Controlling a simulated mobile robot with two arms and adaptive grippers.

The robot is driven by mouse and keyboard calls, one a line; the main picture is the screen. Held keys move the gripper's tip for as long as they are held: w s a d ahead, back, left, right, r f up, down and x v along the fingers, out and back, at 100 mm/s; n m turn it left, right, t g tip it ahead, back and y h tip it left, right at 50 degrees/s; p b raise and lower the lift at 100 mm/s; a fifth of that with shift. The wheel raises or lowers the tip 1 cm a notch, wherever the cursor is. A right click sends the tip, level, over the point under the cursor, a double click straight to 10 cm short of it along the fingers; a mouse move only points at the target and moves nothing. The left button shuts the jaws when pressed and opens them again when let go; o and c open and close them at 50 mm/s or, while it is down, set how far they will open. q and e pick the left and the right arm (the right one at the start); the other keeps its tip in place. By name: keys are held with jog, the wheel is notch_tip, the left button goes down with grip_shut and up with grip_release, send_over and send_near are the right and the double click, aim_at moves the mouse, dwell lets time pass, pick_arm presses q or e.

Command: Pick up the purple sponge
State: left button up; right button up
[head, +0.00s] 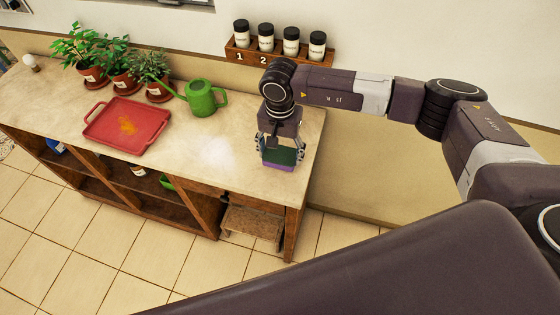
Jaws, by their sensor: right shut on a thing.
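The purple sponge (279,167) has a dark green upper layer and a purple lower layer. It is at the right end of the counter top. My right gripper (281,153) comes down over it from above and is shut on it, with one finger at each side. I cannot tell whether the sponge touches the counter or is just above it. My left gripper is not in view.
A red tray (98,135) with an orange-yellow smear lies on the counter (215,150). A green watering can (203,98) and several potted plants (120,67) stand at the back. A wall rack (280,58) holds several jars. The counter left of the sponge is clear.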

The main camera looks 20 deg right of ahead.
aim_at(280, 153)
notch_tip(280, 153, up, 16)
jog(key=b, duration=0.4)
jog(key=shift+b, duration=0.3)
jog(key=shift+o, duration=0.6)
jog(key=c, duration=0.4)
jog(key=shift+s+f, duration=0.1)
